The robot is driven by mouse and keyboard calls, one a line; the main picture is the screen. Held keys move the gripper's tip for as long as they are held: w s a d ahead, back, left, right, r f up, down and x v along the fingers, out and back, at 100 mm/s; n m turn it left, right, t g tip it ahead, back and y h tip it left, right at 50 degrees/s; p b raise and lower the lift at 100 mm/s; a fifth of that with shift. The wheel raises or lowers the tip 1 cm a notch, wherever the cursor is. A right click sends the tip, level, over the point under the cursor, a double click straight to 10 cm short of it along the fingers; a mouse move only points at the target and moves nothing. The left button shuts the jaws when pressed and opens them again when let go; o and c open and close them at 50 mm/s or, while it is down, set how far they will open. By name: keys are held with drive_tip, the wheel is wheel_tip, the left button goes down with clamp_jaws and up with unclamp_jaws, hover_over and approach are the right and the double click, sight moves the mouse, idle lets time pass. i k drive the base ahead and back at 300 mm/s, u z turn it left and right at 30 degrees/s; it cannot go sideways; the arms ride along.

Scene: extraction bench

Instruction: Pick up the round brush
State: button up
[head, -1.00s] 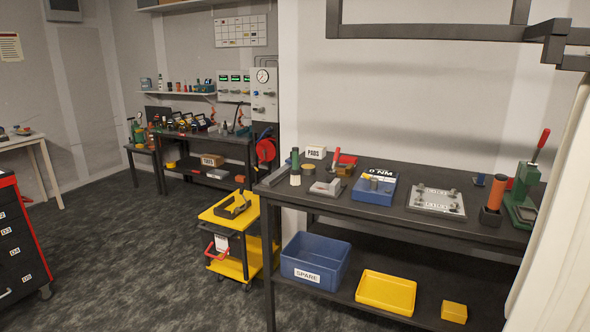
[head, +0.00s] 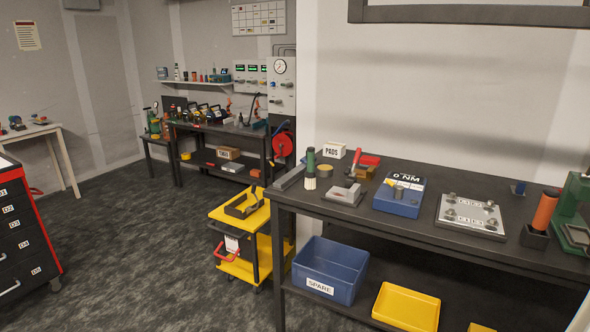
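What looks like the round brush (head: 310,169) stands upright near the left end of the dark workbench (head: 420,244) in the head view. It has a dark green handle on top and a pale, cream bristle part below. It stands free, with a small grey block (head: 345,193) to its right. My gripper is not in view.
On the bench are a PADS box (head: 334,150), a blue torque unit (head: 400,195), a metal plate (head: 470,215) and an orange cylinder (head: 545,211). A yellow cart (head: 265,218) stands left of the bench. A red-edged drawer cabinet (head: 22,235) is far left. Carpet between is clear.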

sight(310, 181)
drive_tip(key=u, duration=0.5)
drive_tip(key=i, duration=0.6)
drive_tip(key=u, duration=0.65)
drive_tip(key=i, duration=0.5)
drive_tip(key=u, duration=0.25)
